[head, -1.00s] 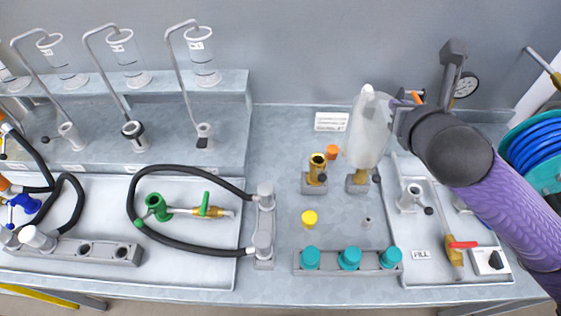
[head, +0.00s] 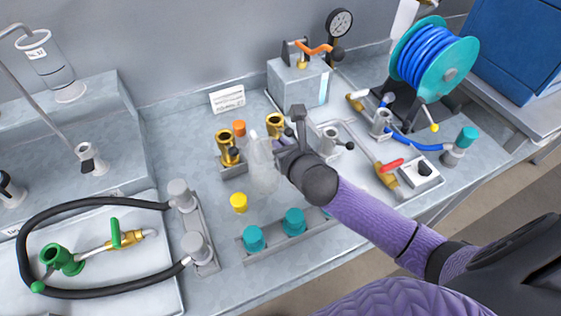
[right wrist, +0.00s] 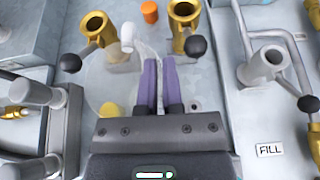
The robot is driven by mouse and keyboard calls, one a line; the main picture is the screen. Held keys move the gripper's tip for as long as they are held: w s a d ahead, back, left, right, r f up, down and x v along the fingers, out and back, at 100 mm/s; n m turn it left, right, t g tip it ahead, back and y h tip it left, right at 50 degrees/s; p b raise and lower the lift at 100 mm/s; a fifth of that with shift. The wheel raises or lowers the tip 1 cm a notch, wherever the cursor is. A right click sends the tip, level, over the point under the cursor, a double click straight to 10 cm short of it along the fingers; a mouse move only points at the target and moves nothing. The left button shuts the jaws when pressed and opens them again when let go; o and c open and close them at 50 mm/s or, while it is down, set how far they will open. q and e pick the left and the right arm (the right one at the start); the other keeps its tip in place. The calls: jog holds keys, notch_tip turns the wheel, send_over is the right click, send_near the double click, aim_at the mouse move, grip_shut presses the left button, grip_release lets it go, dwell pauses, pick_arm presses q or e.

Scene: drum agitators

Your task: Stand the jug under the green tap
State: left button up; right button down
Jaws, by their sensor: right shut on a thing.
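The jug (head: 262,172) is translucent and pale. My right gripper (head: 284,150) is shut on it from the right side, and it looks roughly upright, in front of two brass outlets. In the right wrist view the jug (right wrist: 105,82) is a faint round shape left of the closed purple fingers (right wrist: 160,85). I cannot tell whether its base touches the bench. The green tap seems to be the brass valve with a green lever (head: 116,235) and green flange (head: 62,259), lying in the left tray, apart from the jug. My left gripper is not in view.
Brass outlets (head: 227,148) with black ball levers stand close behind the jug. A yellow cap (head: 239,203) is beside it, and teal caps (head: 293,221) line the front rack. A black hose (head: 95,204) loops around the green valve. A blue hose reel (head: 435,60) stands back right.

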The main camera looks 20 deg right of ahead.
aim_at(262, 160)
notch_tip(262, 160, down, 4)
jog(key=shift+f+b, duration=0.25)
jog(key=shift+b, duration=0.8)
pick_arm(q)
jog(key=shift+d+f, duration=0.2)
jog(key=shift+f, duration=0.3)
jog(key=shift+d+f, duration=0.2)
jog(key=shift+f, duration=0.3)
pick_arm(e)
jog(key=shift+r, duration=0.1)
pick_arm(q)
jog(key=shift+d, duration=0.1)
pick_arm(e)
jog(key=c, duration=0.7)
grip_release()
jog(key=shift+c, duration=0.2)
